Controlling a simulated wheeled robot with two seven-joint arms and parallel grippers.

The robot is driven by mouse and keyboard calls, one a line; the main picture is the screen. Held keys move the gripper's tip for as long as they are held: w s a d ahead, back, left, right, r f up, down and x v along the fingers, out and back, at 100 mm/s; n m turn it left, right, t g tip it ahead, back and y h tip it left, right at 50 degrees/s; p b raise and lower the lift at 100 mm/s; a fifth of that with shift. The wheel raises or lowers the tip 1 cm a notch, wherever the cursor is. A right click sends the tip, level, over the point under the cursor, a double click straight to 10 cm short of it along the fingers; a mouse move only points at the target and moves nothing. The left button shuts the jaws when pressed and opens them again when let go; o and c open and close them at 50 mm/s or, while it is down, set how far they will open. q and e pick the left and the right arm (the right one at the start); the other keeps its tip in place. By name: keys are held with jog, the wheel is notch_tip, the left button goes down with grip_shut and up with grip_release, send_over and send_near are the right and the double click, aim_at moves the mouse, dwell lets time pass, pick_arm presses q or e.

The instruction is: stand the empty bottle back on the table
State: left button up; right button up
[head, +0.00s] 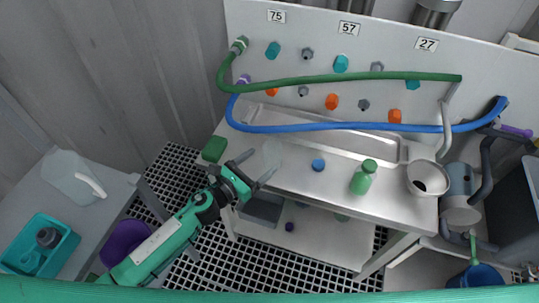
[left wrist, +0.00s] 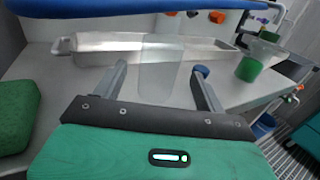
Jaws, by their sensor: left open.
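A clear, empty-looking bottle (head: 272,152) is faintly visible on the near left part of the steel table (head: 300,184), in front of the tray. It appears upright. In the left wrist view the clear bottle (left wrist: 158,78) shows between and beyond my finger tips, with no finger seen closed on it. My left gripper (head: 257,169) is open, low at the table's front left edge, with its fingers pointing toward the bottle. The left wrist view shows the spread fingers (left wrist: 160,85). My right gripper is not in view.
A blue cap (head: 318,165) and a bottle with green contents (head: 361,181) stand right of the clear bottle. A green sponge (head: 214,149) lies at the left corner. A steel tray (head: 355,143) and green (head: 350,77) and blue hoses (head: 340,127) are behind. A funnel-like vessel (head: 427,178) is at right.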

pick_arm(q)
jog(key=b+v, duration=0.1)
jog(key=v, duration=0.5)
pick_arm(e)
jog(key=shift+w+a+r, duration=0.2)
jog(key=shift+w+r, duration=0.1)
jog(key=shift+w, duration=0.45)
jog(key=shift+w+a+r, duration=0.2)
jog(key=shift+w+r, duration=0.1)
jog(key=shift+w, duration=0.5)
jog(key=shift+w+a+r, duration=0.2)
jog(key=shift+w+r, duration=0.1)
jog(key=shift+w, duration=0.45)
